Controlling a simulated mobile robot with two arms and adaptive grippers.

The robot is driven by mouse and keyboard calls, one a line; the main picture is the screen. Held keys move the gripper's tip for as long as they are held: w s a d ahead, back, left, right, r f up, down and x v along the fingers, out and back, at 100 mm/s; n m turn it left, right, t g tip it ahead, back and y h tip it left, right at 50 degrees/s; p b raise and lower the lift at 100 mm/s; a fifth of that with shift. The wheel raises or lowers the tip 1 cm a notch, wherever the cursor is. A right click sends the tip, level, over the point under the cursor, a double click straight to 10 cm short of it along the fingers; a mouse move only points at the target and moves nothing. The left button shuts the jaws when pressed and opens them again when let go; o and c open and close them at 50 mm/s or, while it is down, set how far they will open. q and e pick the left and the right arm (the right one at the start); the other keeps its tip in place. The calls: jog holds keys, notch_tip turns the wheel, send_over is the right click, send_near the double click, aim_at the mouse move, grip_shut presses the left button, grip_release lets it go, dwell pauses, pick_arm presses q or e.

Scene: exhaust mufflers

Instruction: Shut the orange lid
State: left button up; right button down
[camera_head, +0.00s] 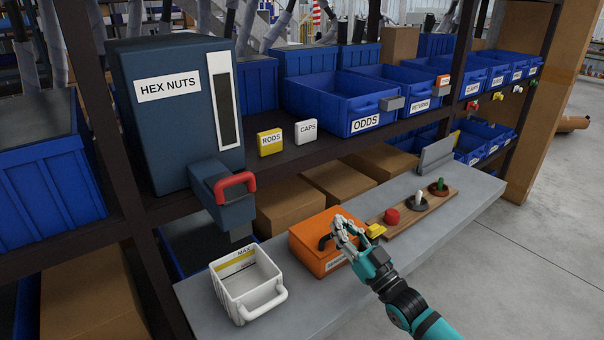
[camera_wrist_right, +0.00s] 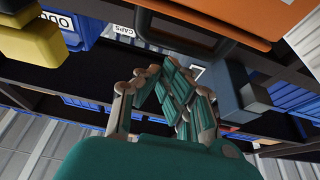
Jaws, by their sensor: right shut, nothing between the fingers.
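The orange box with its orange lid (camera_head: 313,227) sits on the grey bench in the head view. A dark handle (camera_head: 324,243) and a pale label show on its side toward me. The lid looks down or nearly down; I cannot tell whether it is fully shut. My right gripper (camera_head: 345,232) is shut and empty at the box's right side, covering part of it. In the right wrist view, the orange surface (camera_wrist_right: 232,14) and dark handle (camera_wrist_right: 178,32) are just beyond the gripper (camera_wrist_right: 160,76); contact is unclear. My left gripper is not in view.
A white bin (camera_head: 247,285) stands left of the orange box, below the HEX NUTS dispenser (camera_head: 172,110) with its red handle (camera_head: 236,183). A wooden board (camera_head: 408,213) with a red knob and levers lies to the right. The bench's front right is clear.

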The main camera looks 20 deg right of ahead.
jog(key=shift+s+f, duration=0.15)
jog(key=shift+f, duration=0.2)
dwell(0.4)
jog(key=v, duration=1.2)
jog(key=shift+f, duration=0.1)
